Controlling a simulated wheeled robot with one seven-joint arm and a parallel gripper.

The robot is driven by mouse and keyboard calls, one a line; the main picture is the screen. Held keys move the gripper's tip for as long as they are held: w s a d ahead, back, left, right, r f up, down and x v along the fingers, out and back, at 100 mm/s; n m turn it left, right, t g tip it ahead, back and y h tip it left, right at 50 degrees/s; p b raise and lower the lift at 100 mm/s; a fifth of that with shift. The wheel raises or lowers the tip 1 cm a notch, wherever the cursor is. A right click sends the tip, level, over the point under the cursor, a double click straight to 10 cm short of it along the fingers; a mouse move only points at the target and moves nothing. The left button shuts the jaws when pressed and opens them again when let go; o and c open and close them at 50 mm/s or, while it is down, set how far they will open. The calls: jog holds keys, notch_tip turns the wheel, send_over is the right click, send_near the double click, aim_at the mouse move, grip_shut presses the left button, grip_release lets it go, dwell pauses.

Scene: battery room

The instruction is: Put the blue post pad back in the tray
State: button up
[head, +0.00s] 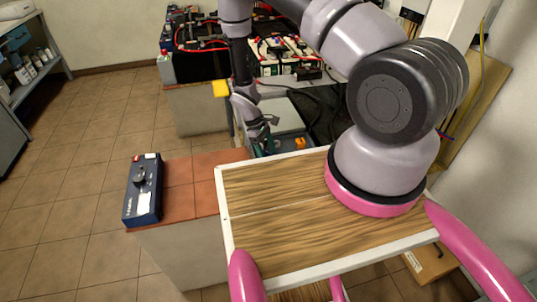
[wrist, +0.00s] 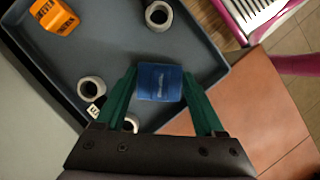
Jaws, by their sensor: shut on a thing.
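My gripper (wrist: 159,76) has two green fingers, shut on the blue post pad (wrist: 160,90), a small block with faint pale lettering. In the wrist view the pad is over the grey tray (wrist: 112,48), near its right wall; its height above the floor is unclear. In the tray lie an orange block (wrist: 54,16) with dark lettering and several grey ring-shaped pieces, one (wrist: 159,16) at the top and one (wrist: 91,89) at the left. In the head view my gripper (head: 262,146) reaches down at the tray, and the pad is too hidden to make out.
A dark blue instrument box (head: 145,188) with a knob sits on the red-tiled counter (head: 193,184), left of the tray. Batteries with red cables (head: 283,55) stand behind. My wooden-topped base fills the front. Tiled floor lies open at left.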

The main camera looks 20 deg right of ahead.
jog(key=shift+f, duration=0.2)
jog(key=o, duration=1.6)
jog(key=w+a+r+m+t+y, duration=0.1)
jog(key=w+r+m, duration=0.15)
jog(key=r, duration=1.05)
jog(key=w+a+r+m+t+y, duration=0.1)
jog(key=w+r, duration=0.3)
jog(key=r, duration=0.9)
jog(key=s+d+r+m+t+y, duration=0.1)
jog(key=s+d+r+m+t, duration=0.15)
jog(key=r, duration=1.45)
jog(key=s+d+r+m+t, duration=0.1)
jog(key=s+r+m+t, duration=0.1)
jog(key=s+r, duration=0.4)
jog(key=s+d+r+m+t+y, duration=0.1)
jog(key=s+d+r+m+t, duration=0.1)
jog(key=s+r, duration=0.4)
jog(key=s+d+r+m+t+y, duration=0.1)
jog(key=s+d+r+m+t, duration=0.1)
jog(key=s+r, duration=0.4)
jog(key=shift+s+d+m, duration=0.15)
jog(key=shift+s+m, duration=0.25)
jog(key=shift+m, duration=0.2)
